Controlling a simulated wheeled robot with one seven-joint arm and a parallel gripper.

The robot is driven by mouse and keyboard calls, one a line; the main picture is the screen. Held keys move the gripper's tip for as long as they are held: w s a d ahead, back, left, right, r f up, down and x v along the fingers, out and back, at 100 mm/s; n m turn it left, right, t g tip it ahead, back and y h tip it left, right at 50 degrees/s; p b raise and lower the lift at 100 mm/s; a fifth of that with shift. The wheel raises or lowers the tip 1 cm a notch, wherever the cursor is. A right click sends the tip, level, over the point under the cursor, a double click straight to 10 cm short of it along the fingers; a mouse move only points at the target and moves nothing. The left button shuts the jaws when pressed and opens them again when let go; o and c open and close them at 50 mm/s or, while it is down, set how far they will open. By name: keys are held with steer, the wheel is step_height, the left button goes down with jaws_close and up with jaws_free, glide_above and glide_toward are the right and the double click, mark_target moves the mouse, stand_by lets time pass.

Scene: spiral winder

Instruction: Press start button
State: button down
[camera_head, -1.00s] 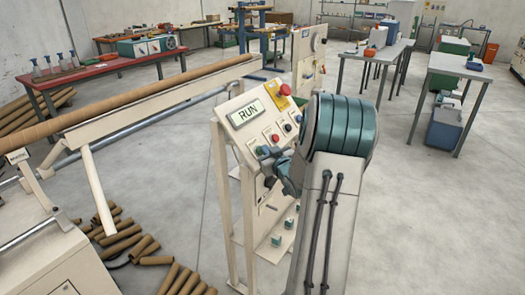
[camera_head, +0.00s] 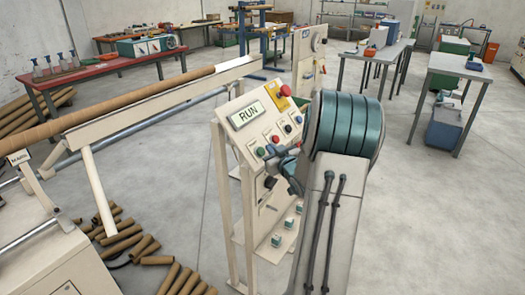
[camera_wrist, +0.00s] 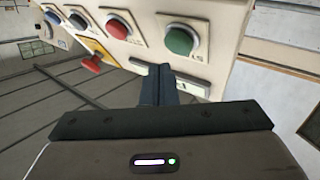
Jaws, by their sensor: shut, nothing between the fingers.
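The control panel (camera_head: 252,139) stands in the middle of the head view, and its display (camera_head: 247,115) reads RUN. Its green button (camera_head: 260,151) is at the near left of the button row, and shows large in the wrist view (camera_wrist: 181,39). A red button (camera_head: 275,138) sits beside it and also shows in the wrist view (camera_wrist: 119,27). My gripper (camera_wrist: 160,69) is shut and empty, its fingertips just below the green button in the wrist picture. Contact cannot be told; the button's face looks clear. In the head view my wrist partly covers the panel's right side.
A red mushroom button (camera_head: 284,90) on a yellow plate sits at the panel's top. The winder beam (camera_head: 150,110) with a long brown tube (camera_head: 120,101) runs at left. Several cut tubes (camera_head: 125,240) lie on the floor. Open floor lies to the right.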

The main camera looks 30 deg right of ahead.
steer(key=s+r, duration=0.1)
steer(key=s+d+r+p, duration=0.1)
steer(key=s, duration=0.1)
steer(key=shift+d+r+p, duration=0.1)
steer(key=shift+r+p, duration=0.2)
steer(key=shift+r, duration=0.05)
stand_by(0.7)
steer(key=s+a+r+m+g, duration=0.15)
steer(key=a+g, duration=0.25)
steer(key=a, duration=0.4)
steer(key=s+a+r+n+g, duration=0.1)
steer(key=s+a+g, duration=0.15)
steer(key=a, duration=0.65)
steer(key=s+a+g+y+p, duration=0.1)
steer(key=s+a+g+y, duration=0.2)
steer(key=s+a, duration=1.4)
steer(key=s+g, duration=0.3)
steer(key=g, duration=0.1)
steer(key=shift+s+a+f+p, duration=0.2)
steer(key=shift+p, duration=0.1)
steer(key=shift+g, duration=0.25)
